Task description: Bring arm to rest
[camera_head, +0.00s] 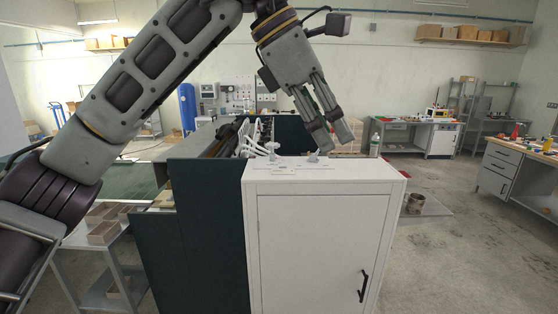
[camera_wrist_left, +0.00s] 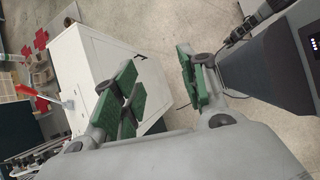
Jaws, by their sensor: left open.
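My left arm comes in from the left in the head view and reaches over the white cabinet. My left gripper (camera_head: 330,130) hangs above the back part of the cabinet top, fingers pointing down and to the right. In the left wrist view the gripper (camera_wrist_left: 160,88) shows its green finger pads spread apart, with nothing between them. The white cabinet (camera_head: 315,250) stands below it, its door closed, and it also shows in the left wrist view (camera_wrist_left: 85,65). My right gripper is not in the head view.
A dark green machine panel (camera_head: 205,220) adjoins the cabinet on the left. A bench (camera_head: 515,170) stands at the right. Open floor lies between.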

